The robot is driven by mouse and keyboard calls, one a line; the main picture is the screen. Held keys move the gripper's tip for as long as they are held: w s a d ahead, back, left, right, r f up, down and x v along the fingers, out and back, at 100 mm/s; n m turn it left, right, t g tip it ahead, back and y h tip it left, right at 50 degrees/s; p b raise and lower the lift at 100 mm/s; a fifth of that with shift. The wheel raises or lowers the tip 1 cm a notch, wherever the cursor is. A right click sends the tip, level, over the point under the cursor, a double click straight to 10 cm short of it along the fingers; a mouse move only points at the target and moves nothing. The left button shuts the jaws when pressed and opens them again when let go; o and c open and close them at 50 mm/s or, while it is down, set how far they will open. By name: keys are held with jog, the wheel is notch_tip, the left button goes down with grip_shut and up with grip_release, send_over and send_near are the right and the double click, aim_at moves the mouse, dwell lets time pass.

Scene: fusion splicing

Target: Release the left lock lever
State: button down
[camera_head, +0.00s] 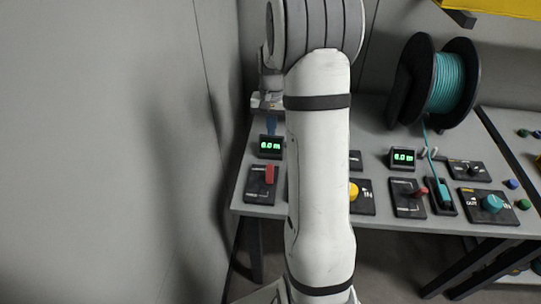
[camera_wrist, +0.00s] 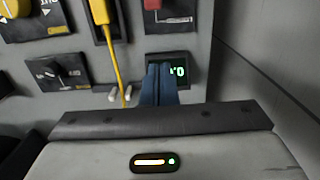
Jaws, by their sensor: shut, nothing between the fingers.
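The left lock lever (camera_head: 270,174) is a red handle on a small black panel (camera_head: 258,196) at the left end of the bench. Its red part also shows at the top edge of the wrist view (camera_wrist: 152,4), partly cut off. My gripper (camera_head: 271,128) has blue fingers and is shut and empty. It is above the bench, behind the left green display (camera_head: 270,147), apart from the lever. In the wrist view the fingers (camera_wrist: 158,72) cover part of that display (camera_wrist: 180,71).
My arm hides the bench right of the lever. A yellow cable (camera_wrist: 112,50) runs beside the lever panel in the wrist view. Another red lever (camera_head: 418,192), a teal knob (camera_head: 491,203) and a teal spool (camera_head: 447,82) are at right. A grey wall (camera_head: 150,150) stands left.

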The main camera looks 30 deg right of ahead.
aim_at(270, 174)
jog(key=f, duration=0.9)
jog(key=shift+s+a+f+p, duration=0.15)
jog(key=shift+s+f+p, duration=0.15)
jog(key=shift+p, duration=0.1)
jog(key=shift+s+a+r+p, duration=0.3)
jog(key=shift+s+a, duration=0.2)
jog(key=shift+s, duration=0.25)
jog(key=shift+s+a+r+p, duration=0.25)
jog(key=shift+s+a, duration=0.25)
jog(key=shift+s, duration=0.2)
jog(key=shift+s+b, duration=0.2)
jog(key=shift+b, duration=0.35)
